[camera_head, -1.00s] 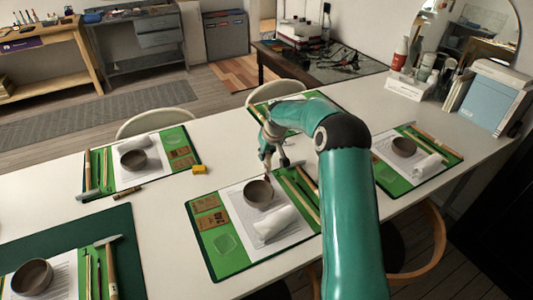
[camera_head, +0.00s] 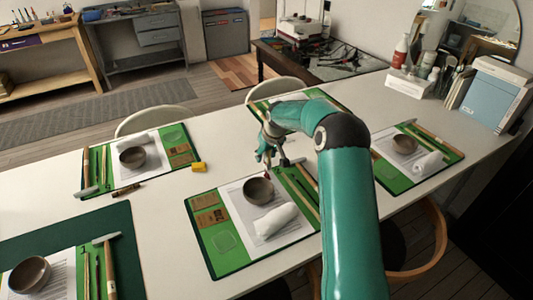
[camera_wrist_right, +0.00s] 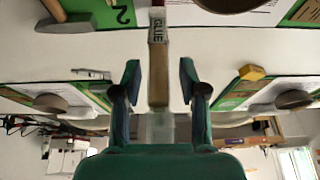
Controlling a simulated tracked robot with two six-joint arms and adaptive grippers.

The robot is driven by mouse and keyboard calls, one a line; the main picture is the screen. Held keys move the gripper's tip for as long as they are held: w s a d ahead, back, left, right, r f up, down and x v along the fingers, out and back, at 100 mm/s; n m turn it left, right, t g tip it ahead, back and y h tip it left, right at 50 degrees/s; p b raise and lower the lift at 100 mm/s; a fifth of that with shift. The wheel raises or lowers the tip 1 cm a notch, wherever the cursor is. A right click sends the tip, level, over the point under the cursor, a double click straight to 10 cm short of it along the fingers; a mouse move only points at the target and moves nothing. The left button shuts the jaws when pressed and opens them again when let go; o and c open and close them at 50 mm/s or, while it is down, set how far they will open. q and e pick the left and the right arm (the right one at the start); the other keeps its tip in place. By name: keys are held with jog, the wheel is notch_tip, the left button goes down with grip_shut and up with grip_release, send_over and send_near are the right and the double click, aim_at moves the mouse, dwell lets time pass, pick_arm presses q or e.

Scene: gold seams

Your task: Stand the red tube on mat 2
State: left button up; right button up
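Mat 2 (camera_head: 222,263) is the front middle green mat; its "2" shows inverted in the right wrist view (camera_wrist_right: 118,14). The tube (camera_wrist_right: 158,75), labelled GLUE, looks brownish there with a pale end towards my palm. A small reddish bit of the tube (camera_head: 266,173) shows in the head view by mat 2's back edge, behind the bowl. My right gripper (camera_wrist_right: 159,75) is open around the tube, with a gap on each side; it also shows in the head view (camera_head: 267,157). I cannot tell whether the tube's foot touches the mat. My left gripper is out of view.
Mat 2 carries a brown bowl (camera_head: 258,190), a white roll (camera_head: 276,220), brown cards and tools along its right strip. Other set mats lie around; bare table (camera_head: 160,215) is to the left.

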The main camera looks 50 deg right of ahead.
jog(key=shift+r, duration=0.25)
jog(key=shift+r+p, duration=0.15)
jog(key=shift+p, duration=0.15)
jog(key=v, duration=1.2)
jog(key=shift+r+b, duration=0.3)
jog(key=shift+r, duration=0.1)
